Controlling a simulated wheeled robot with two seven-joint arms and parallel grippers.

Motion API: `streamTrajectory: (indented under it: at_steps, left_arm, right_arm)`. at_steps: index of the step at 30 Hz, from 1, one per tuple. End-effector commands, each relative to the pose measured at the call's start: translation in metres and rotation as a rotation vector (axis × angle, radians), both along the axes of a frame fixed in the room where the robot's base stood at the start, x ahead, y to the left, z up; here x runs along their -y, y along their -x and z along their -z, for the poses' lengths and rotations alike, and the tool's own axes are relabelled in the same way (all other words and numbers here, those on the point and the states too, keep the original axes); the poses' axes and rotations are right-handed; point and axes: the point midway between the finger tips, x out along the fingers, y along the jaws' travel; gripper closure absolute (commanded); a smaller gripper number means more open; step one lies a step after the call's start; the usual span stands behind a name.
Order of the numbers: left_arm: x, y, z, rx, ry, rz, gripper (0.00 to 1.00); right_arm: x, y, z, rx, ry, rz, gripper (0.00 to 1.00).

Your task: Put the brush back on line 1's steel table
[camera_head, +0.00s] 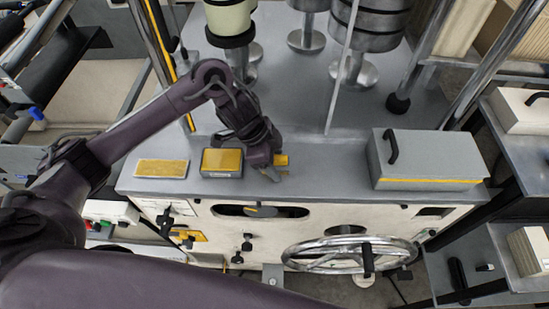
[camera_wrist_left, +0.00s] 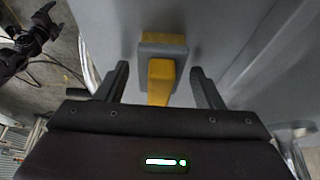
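The brush, with a yellow handle and a grey and yellow head (camera_wrist_left: 162,45), lies on the grey steel table (camera_head: 330,165). In the head view only a yellow bit of it (camera_head: 282,160) shows beside my gripper. My left gripper (camera_head: 272,172) is low over the table. In the left wrist view its two fingers (camera_wrist_left: 160,80) stand apart on either side of the handle, with a gap on both sides. A dark gripper, seemingly my right one (camera_wrist_left: 38,35), shows at the top left of the wrist view; its fingers are too small to judge.
A yellow-topped grey block (camera_head: 222,162) stands just left of my left gripper, and a flat yellow pad (camera_head: 162,168) lies further left. A grey lidded box (camera_head: 428,158) stands on the right. A handwheel (camera_head: 350,254) is below the front edge. The table between gripper and box is clear.

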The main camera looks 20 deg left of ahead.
Motion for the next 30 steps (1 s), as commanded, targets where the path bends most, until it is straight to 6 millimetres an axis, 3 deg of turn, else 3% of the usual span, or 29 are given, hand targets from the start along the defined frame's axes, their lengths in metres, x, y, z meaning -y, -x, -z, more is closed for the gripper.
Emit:
streamTrajectory:
  at_steps: [8,21,30]
  left_arm:
    - [-0.002,-0.001,-0.008,0.003,-0.001,0.001,0.39]
    - [-0.035,0.008,-0.089,0.006,-0.004,-0.001,0.39]
    - [-0.045,0.013,-0.114,0.002,-0.001,-0.001,0.39]
  right_arm:
    - [0.0,0.0,-0.002,0.0,0.0,0.0,0.16]
    - [0.0,0.0,-0.012,0.0,0.0,-0.001,0.16]
    - [0.002,0.0,-0.015,0.0,0.002,-0.002,0.16]
